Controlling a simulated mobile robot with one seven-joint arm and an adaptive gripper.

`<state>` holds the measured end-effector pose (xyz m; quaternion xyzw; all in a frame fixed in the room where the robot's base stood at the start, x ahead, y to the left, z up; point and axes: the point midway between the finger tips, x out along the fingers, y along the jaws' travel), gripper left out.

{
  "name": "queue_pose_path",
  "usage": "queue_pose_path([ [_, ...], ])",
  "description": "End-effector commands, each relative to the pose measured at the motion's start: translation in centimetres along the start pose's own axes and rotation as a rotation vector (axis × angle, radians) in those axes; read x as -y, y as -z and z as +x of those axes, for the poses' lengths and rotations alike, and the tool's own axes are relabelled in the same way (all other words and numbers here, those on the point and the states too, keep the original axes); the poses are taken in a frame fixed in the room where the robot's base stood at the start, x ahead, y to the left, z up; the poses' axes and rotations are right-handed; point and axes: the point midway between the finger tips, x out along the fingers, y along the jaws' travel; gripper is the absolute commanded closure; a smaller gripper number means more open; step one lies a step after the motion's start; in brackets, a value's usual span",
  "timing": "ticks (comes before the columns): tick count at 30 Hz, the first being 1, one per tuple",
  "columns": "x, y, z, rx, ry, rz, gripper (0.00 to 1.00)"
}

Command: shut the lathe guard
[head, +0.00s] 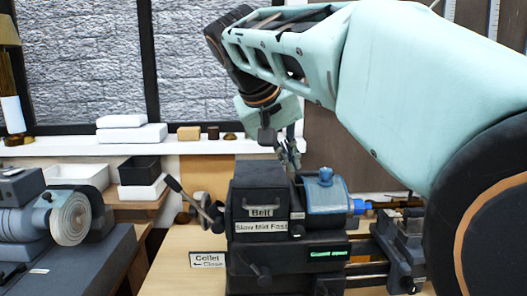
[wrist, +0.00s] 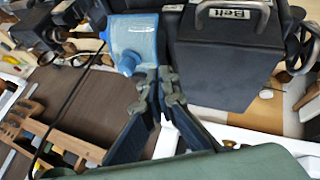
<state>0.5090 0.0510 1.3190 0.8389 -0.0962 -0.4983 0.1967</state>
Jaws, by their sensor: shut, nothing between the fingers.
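The lathe guard (head: 328,196) is a translucent blue cover with a blue knob on top, at the right of the lathe's dark headstock (head: 259,182). A green-lit label (head: 328,254) on the lathe front appears to read "Guard open". In the wrist view the guard (wrist: 135,38) is at the upper middle, its knob toward the lower left. My gripper (head: 290,155) is behind the headstock and guard, partly hidden by them in the head view. In the wrist view my gripper (wrist: 158,78) is shut and empty, its tips at the guard's lower edge; contact cannot be told.
The headstock's "Belt" cover (wrist: 228,55) with a metal handle stands beside the guard. A lever (head: 175,187) sticks out at the left. A grinder-like machine (head: 70,217) stands far left. The window sill (head: 70,148) behind carries small blocks. A wooden rack (wrist: 50,130) lies lower left in the wrist view.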

Motion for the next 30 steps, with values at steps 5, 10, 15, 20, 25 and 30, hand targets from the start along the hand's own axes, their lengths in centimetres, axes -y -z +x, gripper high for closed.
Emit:
queue_pose_path([
  [5,0.1,-0.1,4.0,0.004,0.0,-0.001,1.0],
  [10,-2.0,0.0,5.5,0.0,-0.001,0.003,1.0],
  [15,-3.2,0.0,6.2,0.0,0.001,0.001,1.0],
  [20,-3.5,0.0,6.4,0.0,0.001,0.0,1.0],
  [25,-3.5,0.0,6.4,0.0,0.001,0.0,1.0],
  [30,-4.2,-0.2,6.6,0.001,0.0,0.003,1.0],
])
